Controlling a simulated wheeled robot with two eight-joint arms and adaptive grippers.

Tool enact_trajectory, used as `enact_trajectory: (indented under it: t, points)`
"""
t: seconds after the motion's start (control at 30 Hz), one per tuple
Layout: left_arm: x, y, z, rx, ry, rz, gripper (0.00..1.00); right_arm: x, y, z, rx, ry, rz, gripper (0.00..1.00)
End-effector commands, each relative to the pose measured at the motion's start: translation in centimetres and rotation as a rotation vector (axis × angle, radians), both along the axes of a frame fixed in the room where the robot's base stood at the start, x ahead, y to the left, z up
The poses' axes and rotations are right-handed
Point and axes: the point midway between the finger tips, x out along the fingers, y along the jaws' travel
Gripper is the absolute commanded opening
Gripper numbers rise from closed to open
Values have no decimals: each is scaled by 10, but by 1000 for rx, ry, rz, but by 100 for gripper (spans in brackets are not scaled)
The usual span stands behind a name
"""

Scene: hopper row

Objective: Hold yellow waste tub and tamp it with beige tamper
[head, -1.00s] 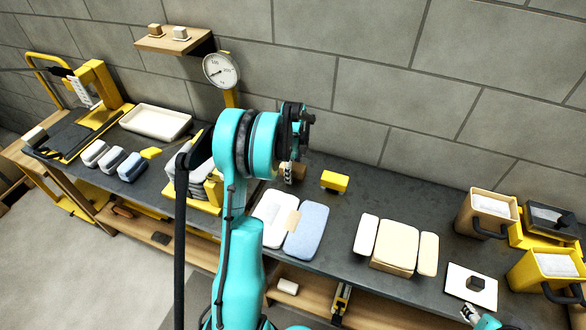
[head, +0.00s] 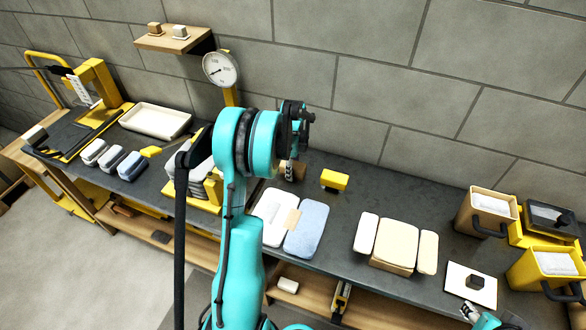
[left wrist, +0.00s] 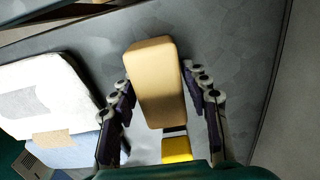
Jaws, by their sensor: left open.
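The yellow waste tub (head: 541,284) stands upright at the right end of the bench, with pale waste inside and a dark handle. A beige block (left wrist: 157,85), which looks like the beige tamper, lies between the fingers of my left gripper (left wrist: 160,105) in the left wrist view. The fingers are open, with gaps on both sides of it. In the head view my left gripper (head: 293,160) is over the bench, and the block (head: 296,173) shows partly behind it. My right gripper (head: 469,311) shows only at the lower right edge, near the white plate; its opening is unclear.
A yellow block (head: 334,180) sits just right of the beige one. White and blue pads (head: 305,231) lie in front. Cream pads (head: 395,246) lie mid-bench. A beige tub (head: 479,218) and a white plate (head: 457,290) with a black knob flank the yellow tub.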

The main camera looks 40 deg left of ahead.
Motion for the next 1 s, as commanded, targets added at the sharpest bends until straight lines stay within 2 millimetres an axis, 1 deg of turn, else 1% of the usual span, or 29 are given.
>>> enact_trajectory:
  t: [0.5, 0.77, 0.87, 0.9, 0.93, 1.0]
  points:
    - [0, 0, 18, 0, 0, 0, 46, 0, 0, 12, 0, 0, 0, 40]
    - [0, 0, 19, 0, 0, 0, 46, 0, 0, 12, 0, 0, 0, 40]
    - [0, 0, 18, 0, 0, 0, 23, 0, 0, 12, 0, 0, 0, 40]
    - [0, 0, 18, 0, 0, 0, 12, 0, 0, 12, 0, 0, 0, 40]
    - [0, 0, 18, 0, 0, 0, 4, 0, 0, 12, 0, 0, 0, 40]
    - [0, 0, 18, 0, 0, 0, 3, 0, 0, 12, 0, 0, 0, 40]
